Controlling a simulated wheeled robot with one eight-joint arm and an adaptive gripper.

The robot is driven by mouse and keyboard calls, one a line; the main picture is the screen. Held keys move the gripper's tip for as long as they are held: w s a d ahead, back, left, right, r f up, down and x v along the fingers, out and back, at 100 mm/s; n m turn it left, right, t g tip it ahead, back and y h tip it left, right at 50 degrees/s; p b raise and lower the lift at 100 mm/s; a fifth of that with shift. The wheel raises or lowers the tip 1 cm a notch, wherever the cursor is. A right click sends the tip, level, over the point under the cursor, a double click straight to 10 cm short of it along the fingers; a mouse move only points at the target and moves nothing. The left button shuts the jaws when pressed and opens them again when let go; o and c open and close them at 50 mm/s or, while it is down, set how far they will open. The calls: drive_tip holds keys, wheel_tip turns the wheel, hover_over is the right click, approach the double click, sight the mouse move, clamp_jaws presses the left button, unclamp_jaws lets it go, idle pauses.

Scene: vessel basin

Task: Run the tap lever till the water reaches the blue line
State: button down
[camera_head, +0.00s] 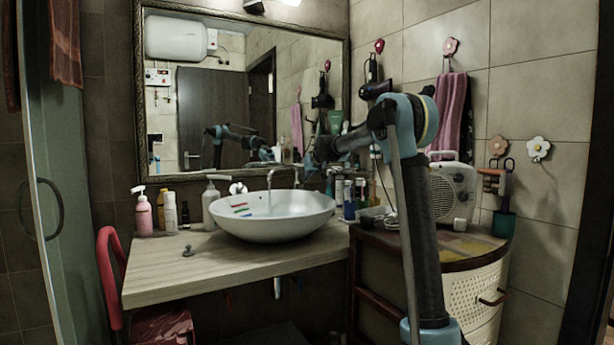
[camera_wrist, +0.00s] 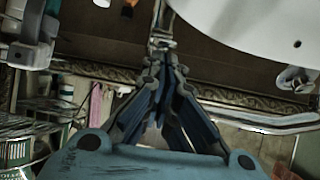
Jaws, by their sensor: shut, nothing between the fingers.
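The white basin (camera_head: 290,226) stands on the wooden counter and also shows at the upper right of the wrist view (camera_wrist: 240,22). Short coloured marks (camera_head: 240,210), including red, green and blue, are on its inner left wall. I cannot make out the water level. The chrome tap (camera_head: 283,170) arches over the basin's back; I cannot tell whether water runs from it. A chrome pipe (camera_wrist: 255,124) crosses the right of the wrist view. My gripper (camera_head: 309,167) is shut and empty right of the tap. In the wrist view its fingertips (camera_wrist: 160,62) point towards a small chrome piece (camera_wrist: 162,42), contact unclear.
Soap bottles (camera_head: 143,212) stand left of the basin. Toiletry bottles (camera_head: 348,200) crowd its right. The mirror (camera_head: 180,110) is behind. The counter's front left (camera_head: 160,275) is mostly clear.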

drive_tip(key=shift+s+d+f+t+y, duration=0.15)
drive_tip(key=shift+s+f+t+y, duration=0.15)
drive_tip(key=shift+f+t, duration=0.2)
drive_tip(key=shift+s+d+f, duration=0.2)
drive_tip(key=shift+s+f, duration=0.1)
drive_tip(key=shift+f, duration=0.2)
